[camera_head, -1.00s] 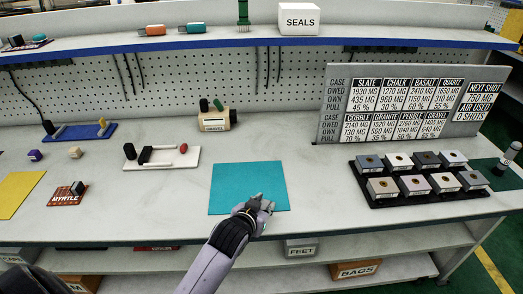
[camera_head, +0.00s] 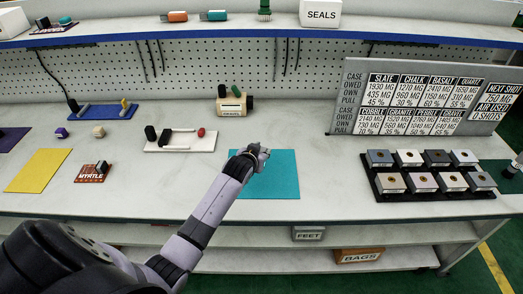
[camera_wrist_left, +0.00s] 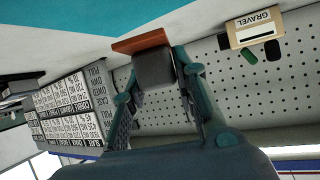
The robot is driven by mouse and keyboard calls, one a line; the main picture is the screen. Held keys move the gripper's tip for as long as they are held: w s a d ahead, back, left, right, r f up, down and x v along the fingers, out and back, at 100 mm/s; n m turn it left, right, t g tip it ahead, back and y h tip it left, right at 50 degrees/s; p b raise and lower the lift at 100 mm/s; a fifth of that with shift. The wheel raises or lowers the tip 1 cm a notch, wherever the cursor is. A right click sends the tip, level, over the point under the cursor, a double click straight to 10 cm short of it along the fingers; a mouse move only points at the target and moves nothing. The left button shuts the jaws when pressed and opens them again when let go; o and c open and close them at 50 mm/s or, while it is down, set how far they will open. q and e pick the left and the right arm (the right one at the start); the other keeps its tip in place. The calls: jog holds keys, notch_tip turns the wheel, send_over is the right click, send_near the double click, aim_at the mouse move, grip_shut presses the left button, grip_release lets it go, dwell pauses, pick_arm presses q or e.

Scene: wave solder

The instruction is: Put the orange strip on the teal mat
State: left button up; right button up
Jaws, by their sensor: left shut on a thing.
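The teal mat (camera_head: 275,182) lies flat near the front middle of the bench. My left gripper (camera_head: 259,153) is at the mat's back left part in the head view, with my wrist covering the mat's left side. In the left wrist view, the orange strip (camera_wrist_left: 141,41), orange-brown, sits at the tips of the left gripper (camera_wrist_left: 150,62), which is shut on it. The teal mat (camera_wrist_left: 90,20) shows beyond the strip there, and I see no contact between them. The strip is hidden in the head view. My right gripper is not in view.
The yellow mat (camera_head: 38,170) and MYRTLE card (camera_head: 91,176) lie left. A white tray (camera_head: 170,149) and the GRAVEL box (camera_head: 231,107) stand behind. A black rack of blocks (camera_head: 430,193) and a sign board (camera_head: 346,100) are right. Bench is bare between mat and rack.

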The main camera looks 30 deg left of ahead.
pick_arm(q)
notch_tip(320, 180, down, 5)
jog(key=b, duration=0.3)
jog(key=shift+f+b, duration=0.1)
jog(key=shift+b, duration=0.25)
jog(key=shift+f, duration=0.4)
jog(key=shift+f+b, duration=0.5)
jog(key=o, duration=1.1)
jog(key=shift+s+r, duration=0.1)
jog(key=v, duration=1.1)
jog(key=shift+s+d+r, duration=0.1)
jog(key=shift+s, duration=0.3)
